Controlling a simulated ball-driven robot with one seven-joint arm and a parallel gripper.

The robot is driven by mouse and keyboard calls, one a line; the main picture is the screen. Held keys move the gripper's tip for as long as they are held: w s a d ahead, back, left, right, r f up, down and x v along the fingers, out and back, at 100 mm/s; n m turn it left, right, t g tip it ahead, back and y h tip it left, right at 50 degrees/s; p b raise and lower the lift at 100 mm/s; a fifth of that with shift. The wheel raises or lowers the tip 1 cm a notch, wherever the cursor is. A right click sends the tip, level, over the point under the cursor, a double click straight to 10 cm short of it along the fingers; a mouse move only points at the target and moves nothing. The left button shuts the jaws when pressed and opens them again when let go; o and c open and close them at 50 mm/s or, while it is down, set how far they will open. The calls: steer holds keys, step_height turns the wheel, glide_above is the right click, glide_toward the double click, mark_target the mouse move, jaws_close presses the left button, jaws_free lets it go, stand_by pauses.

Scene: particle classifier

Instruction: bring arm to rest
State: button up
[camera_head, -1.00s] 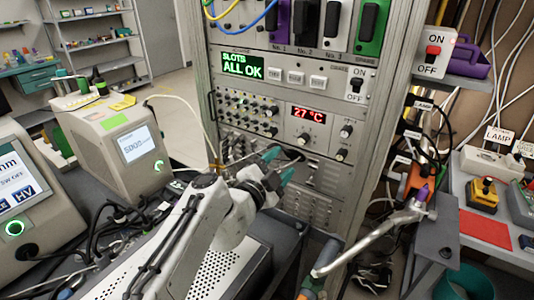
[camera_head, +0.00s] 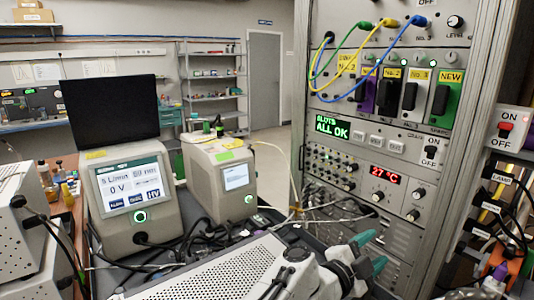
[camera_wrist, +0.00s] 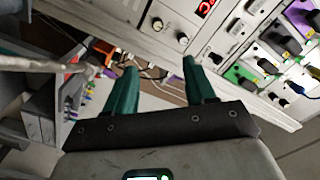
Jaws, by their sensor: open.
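My gripper (camera_head: 371,252) is at the bottom of the head view, low in front of the rack, with teal fingers apart. Part of my arm is cut off by the bottom edge of the head view.
The instrument rack (camera_head: 395,120) with coloured modules and cables stands close ahead. Two benchtop instruments (camera_head: 135,195) (camera_head: 222,178) stand at left. A side shelf with an ON/OFF switch (camera_head: 506,128) is at right. Open floor shows toward the grey door (camera_head: 263,80).

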steer(key=d+r+n+t+y, duration=0.4)
steer(key=d+n, duration=0.3)
steer(key=d, duration=0.1)
steer(key=d+r+n+t+y, duration=0.3)
steer(key=d+n+t, duration=0.1)
steer(key=d+n, duration=0.35)
steer(key=s+a+f+n+g+y, duration=0.25)
steer(key=s+f+g, duration=0.25)
steer(key=s+f, duration=0.6)
steer(key=s+a+f+n+g+y, duration=0.1)
steer(key=s+f+n+g+y, duration=0.2)
steer(key=s+f+g, duration=0.7)
steer(key=s+a+f+g+y, duration=0.1)
steer(key=s+a+f, duration=0.2)
steer(key=s+f, duration=0.3)
steer(key=s+a+f+g+y, duration=0.1)
steer(key=s+a+f, duration=0.3)
steer(key=s, duration=1.1)
step_height(320, 180, down, 3)
steer(key=shift+a+f+g, duration=0.15)
steer(key=shift+g, duration=0.15)
